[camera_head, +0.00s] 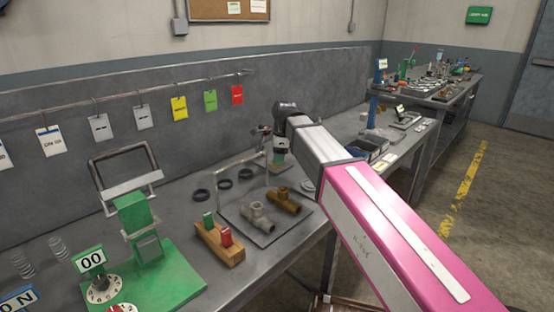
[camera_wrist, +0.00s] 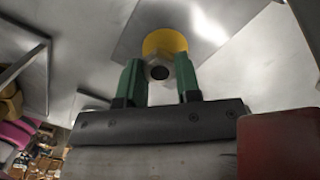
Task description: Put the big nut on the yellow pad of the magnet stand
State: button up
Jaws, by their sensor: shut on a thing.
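I cannot tell whether the nut touches the pad. In the head view my gripper (camera_head: 280,148) points down over the bench near a thin upright post. The nut and the yellow pad cannot be made out there, and my arm hides part of that area.
A wooden block (camera_head: 219,243) with green and red pieces and a green fixture (camera_head: 140,225) stand further left. Blue bins (camera_head: 365,148) are right.

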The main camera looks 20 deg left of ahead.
jog(key=shift+w+a+f, duration=0.25)
jog(key=shift+a+f, duration=0.1)
jog(key=shift+f, duration=0.15)
jog(key=o, duration=0.9)
jog(key=r, duration=0.4)
jog(key=d+r, duration=0.1)
jog(key=r, duration=0.7)
jog(key=shift+w+d+r, duration=0.1)
jog(key=shift+w+d, duration=0.1)
